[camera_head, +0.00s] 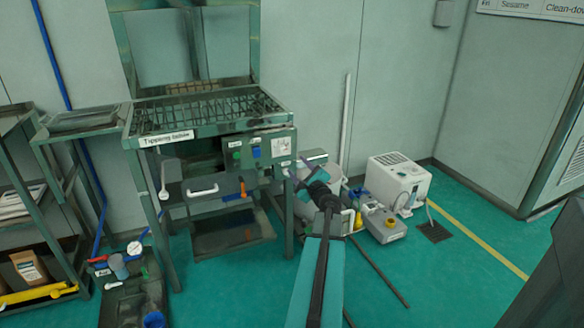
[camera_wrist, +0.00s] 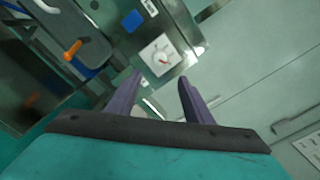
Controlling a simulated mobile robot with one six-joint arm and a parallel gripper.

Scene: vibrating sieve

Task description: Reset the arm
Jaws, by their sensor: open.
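My arm reaches forward from the bottom of the head view, and my gripper (camera_head: 303,172) is in front of the right side of the green tipping station. In the wrist view my gripper (camera_wrist: 158,85) shows two purple fingers set apart with nothing between them. Beyond the fingers is the station's control panel (camera_head: 258,147), with a blue switch and a white dial plate (camera_wrist: 160,54). An orange handle (camera_wrist: 72,50) shows at the upper left of the wrist view. I cannot tell the exact gap between the fingers and the panel.
A white machine (camera_head: 400,178) stands on the floor to the right, beside a grey unit with a yellow part (camera_head: 384,222). A cart (camera_head: 30,215) stands at the left. A dark mat (camera_head: 433,231) lies on the green floor. Open floor shows at the lower right.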

